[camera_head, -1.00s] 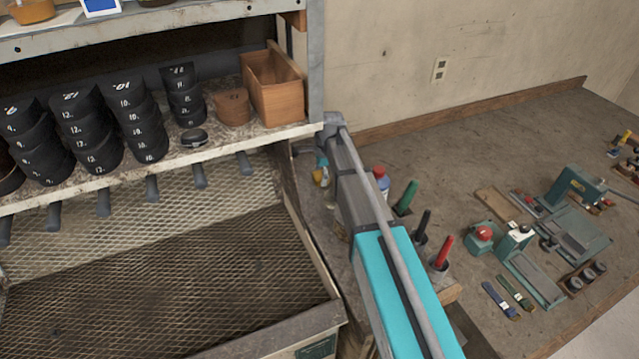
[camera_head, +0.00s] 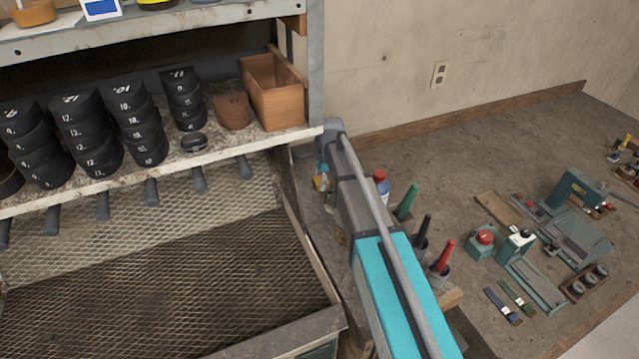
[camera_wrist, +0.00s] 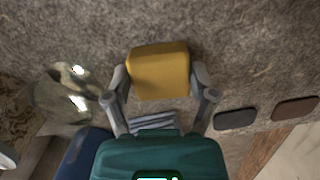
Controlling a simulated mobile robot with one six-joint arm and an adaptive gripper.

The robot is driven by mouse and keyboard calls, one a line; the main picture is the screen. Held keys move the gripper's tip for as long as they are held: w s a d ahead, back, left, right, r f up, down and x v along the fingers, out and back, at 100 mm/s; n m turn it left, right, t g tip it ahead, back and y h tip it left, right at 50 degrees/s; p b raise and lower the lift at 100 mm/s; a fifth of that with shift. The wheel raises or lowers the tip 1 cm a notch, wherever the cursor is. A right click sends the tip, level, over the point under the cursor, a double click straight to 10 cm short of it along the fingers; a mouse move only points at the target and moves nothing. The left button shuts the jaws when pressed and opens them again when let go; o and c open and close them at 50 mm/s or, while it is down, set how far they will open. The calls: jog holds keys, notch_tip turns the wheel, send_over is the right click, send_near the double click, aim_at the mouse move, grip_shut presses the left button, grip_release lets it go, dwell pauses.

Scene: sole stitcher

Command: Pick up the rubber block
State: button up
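A yellow block (camera_wrist: 158,72) with rounded edges, which appears to be the rubber block, sits over the grey worktop in the wrist view. The two fingers of my gripper (camera_wrist: 157,80) stand on its left and right sides, very close to it. I cannot tell whether they press on it or leave a small gap. In the head view a small yellow patch (camera_head: 321,182) shows beside the end of my arm. My gripper itself is mostly hidden there behind the arm.
In the wrist view a clear glass-like vessel (camera_wrist: 68,92) stands close left, and dark (camera_wrist: 235,119) and brown (camera_wrist: 295,108) flat pieces lie right. In the head view, a red-capped bottle (camera_head: 380,187) and green (camera_head: 407,202) and red (camera_head: 443,257) handled tools stand right of my arm.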

jog(key=c, duration=0.3)
jog(key=shift+c, duration=0.2)
notch_tip(320, 180, up, 10)
jog(key=p, duration=1)
dwell(0.6)
jog(key=o, duration=0.5)
jog(key=shift+c, duration=0.2)
jog(key=c, duration=0.3)
jog(key=shift+c, duration=0.2)
